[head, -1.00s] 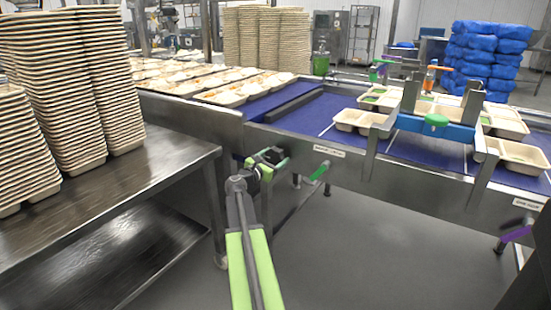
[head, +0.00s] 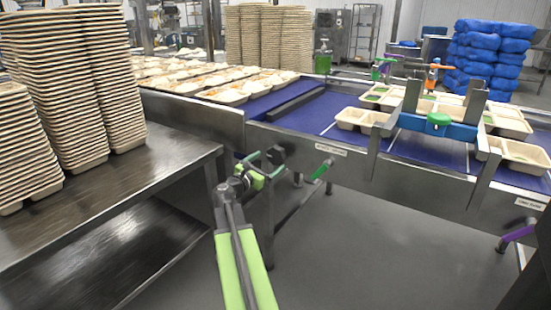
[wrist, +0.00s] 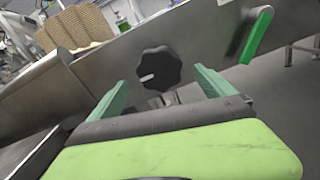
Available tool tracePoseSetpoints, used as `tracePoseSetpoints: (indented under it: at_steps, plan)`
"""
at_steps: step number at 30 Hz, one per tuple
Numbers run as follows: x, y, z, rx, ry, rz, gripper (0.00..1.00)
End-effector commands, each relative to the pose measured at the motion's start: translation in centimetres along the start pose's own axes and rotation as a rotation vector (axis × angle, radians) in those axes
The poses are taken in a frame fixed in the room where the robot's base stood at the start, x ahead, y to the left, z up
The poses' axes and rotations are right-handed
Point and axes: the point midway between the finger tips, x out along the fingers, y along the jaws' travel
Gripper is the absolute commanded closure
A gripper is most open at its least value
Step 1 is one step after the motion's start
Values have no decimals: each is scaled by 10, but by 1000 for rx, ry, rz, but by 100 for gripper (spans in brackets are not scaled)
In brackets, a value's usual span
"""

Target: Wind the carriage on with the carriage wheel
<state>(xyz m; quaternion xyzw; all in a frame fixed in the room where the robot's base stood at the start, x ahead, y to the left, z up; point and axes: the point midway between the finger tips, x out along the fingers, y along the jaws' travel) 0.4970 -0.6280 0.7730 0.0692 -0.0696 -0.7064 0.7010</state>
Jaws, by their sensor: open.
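The carriage wheel is a black lobed knob (wrist: 160,68) with a white mark, on the steel side of the conveyor. In the head view it shows as a dark knob (head: 276,155) by my gripper (head: 262,168). In the wrist view my gripper (wrist: 160,77) is open, its two green fingers pointing at the knob, one to each side. I cannot tell whether the fingers reach around it; no contact shows. The blue carriage (head: 450,129) with a green knob (head: 438,119) spans the belt at the right, above beige trays (head: 522,152).
A green lever (head: 322,170) sits right of the wheel; it also shows in the wrist view (wrist: 255,36). A steel table (head: 150,165) with tall tray stacks (head: 75,60) stands at the left. Filled trays (head: 225,97) lie beyond it.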

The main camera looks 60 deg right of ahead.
Motion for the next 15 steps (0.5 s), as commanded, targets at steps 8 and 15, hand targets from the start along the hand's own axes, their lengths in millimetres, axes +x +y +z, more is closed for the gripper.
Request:
tracePoseSetpoints:
  at_steps: [8, 15]
  plan:
    - [-78, -1, 0, 0, 1, 4, 6]
    - [-106, -1, 0, 0, 0, 0, 6]
